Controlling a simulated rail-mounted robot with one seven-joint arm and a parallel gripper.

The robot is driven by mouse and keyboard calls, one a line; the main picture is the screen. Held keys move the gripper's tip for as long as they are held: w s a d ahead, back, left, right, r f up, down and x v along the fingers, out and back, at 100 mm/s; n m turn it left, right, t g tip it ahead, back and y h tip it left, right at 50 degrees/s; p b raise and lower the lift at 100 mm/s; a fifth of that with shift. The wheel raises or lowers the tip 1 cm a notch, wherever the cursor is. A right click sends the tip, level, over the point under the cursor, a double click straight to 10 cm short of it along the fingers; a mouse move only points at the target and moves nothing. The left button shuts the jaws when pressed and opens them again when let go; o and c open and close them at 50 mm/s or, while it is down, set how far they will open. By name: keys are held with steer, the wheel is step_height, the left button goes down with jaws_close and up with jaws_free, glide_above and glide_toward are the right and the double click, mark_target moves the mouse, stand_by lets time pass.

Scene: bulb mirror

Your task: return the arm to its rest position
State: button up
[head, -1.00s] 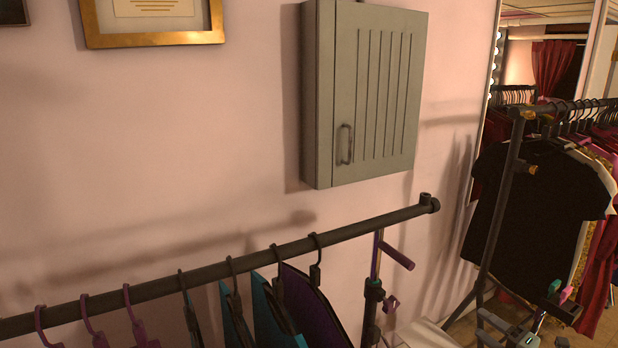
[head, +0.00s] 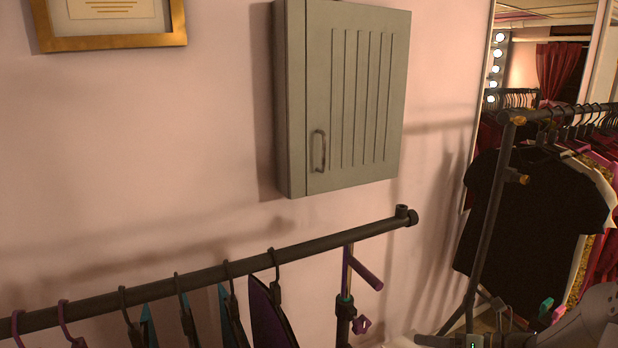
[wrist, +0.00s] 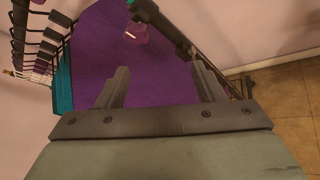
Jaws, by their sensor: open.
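My gripper (wrist: 160,82) shows in the wrist view with its two grey fingers spread apart and nothing between them. Beyond the fingers are a purple garment or panel (wrist: 150,60) and part of a dark rack. I cannot tell how far off they are. In the head view, a grey part of my arm (head: 592,322) shows at the bottom right corner. The fingers cannot be made out clearly there.
A clothes rail (head: 210,272) with hangers crosses the lower left. A closed grey-green cabinet (head: 350,100) hangs on the pink wall above it. A second rack with a black shirt (head: 530,215) stands at right. Tiled floor (wrist: 285,110) shows in the wrist view.

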steer(key=s+a+r+n+g+h, duration=0.1)
steer(key=s+a+n+g+h, duration=0.2)
steer(key=s+a+n+g, duration=0.65)
steer(key=s+a+r+n+t+h, duration=0.2)
steer(key=s+n+h, duration=0.6)
steer(key=n, duration=1.5)
steer(key=s, duration=0.4)
steer(key=shift+s+a+r+n, duration=0.15)
steer(key=shift+s+n, duration=0.05)
steer(key=shift+n, duration=0.15)
